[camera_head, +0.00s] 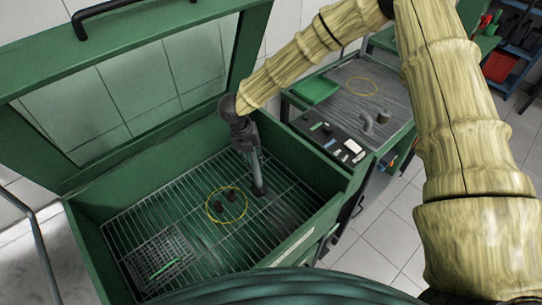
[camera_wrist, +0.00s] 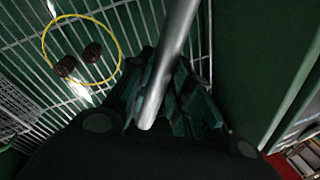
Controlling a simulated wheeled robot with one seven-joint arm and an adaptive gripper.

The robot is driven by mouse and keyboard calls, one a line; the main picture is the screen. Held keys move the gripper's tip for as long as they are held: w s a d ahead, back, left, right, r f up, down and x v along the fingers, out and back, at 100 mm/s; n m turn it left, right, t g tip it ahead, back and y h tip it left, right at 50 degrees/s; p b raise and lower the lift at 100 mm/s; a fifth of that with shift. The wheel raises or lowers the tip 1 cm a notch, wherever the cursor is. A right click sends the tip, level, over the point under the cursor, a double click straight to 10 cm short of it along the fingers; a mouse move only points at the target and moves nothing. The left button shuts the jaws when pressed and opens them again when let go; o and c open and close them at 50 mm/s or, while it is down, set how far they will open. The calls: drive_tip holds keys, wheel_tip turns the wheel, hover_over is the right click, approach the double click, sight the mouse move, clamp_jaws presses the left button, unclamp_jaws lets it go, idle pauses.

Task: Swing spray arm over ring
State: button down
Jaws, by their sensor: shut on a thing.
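My gripper (camera_head: 246,142) is inside the green washer tub, at the right of the yellow ring (camera_head: 247,204). It is shut on the grey metal spray arm (camera_head: 262,172), whose dark lower end (camera_head: 259,190) is over or at the rack, right of the ring. In the wrist view, the silver rod of the spray arm (camera_wrist: 172,60) runs between the dark fingers (camera_wrist: 160,100). The ring (camera_wrist: 120,52) lies on the rack to the left, apart from the rod. The fingers partly hide the rod's grip point.
The washer's lid (camera_head: 150,85) stands open behind the tub. A mesh basket (camera_head: 160,255) with a green item is on the rack at left. The tub's right wall (camera_head: 300,165) is close to my gripper. A cart (camera_head: 375,85) stands beyond it. The rack's middle front is clear.

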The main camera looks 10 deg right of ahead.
drive_tip(key=w+a+m+b, duration=0.1)
drive_tip(key=a+m, duration=0.3)
drive_tip(key=a, duration=0.4)
drive_tip(key=shift+w+a+m+g, duration=0.35)
drive_tip(key=shift+w+m+g, duration=0.05)
drive_tip(key=shift+w, duration=0.4)
drive_tip(key=shift+r, duration=0.15)
drive_tip(key=c, duration=1.3)
unclamp_jaws()
drive_tip(key=shift+a, duration=0.15)
drive_tip(key=shift+d, duration=0.25)
